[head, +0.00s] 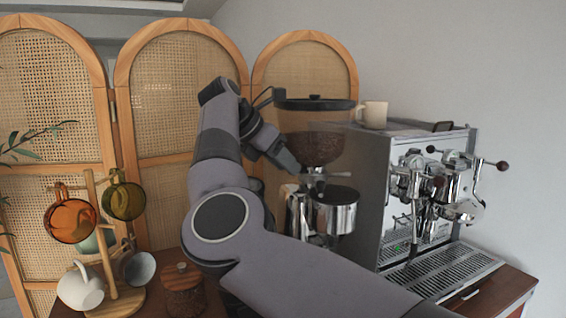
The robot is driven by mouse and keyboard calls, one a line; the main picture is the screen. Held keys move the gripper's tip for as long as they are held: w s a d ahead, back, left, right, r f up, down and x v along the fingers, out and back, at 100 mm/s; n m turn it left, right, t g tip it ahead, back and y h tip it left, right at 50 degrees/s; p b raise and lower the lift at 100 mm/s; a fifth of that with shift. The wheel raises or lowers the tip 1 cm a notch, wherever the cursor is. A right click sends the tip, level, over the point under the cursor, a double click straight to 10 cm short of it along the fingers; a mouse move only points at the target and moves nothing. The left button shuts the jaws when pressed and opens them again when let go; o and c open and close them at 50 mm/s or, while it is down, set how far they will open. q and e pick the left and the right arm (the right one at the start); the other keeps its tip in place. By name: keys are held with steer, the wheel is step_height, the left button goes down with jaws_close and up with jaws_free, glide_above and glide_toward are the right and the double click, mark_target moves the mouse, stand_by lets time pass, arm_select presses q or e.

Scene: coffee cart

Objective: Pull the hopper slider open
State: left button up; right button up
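The coffee grinder's hopper (315,140) is a smoky clear bowl with a dark lid, holding dark beans, behind my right arm. A small metal part, perhaps the slider, shows at the hopper's neck (321,174), but it is too small to tell its position. My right gripper (290,163) is at the left side of the hopper's lower part, pointing right and down toward the neck. Its fingertips are dark and small, so I cannot tell whether they touch the slider or how far apart they are. My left gripper is out of view.
A silver espresso machine (372,195) stands right of the grinder, with a cream cup (374,115) on top. A mug rack (104,235) with several mugs and a corked jar (183,290) stand at left. A rattan screen (165,110) is behind.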

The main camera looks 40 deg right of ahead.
jaws_close()
stand_by(1.4)
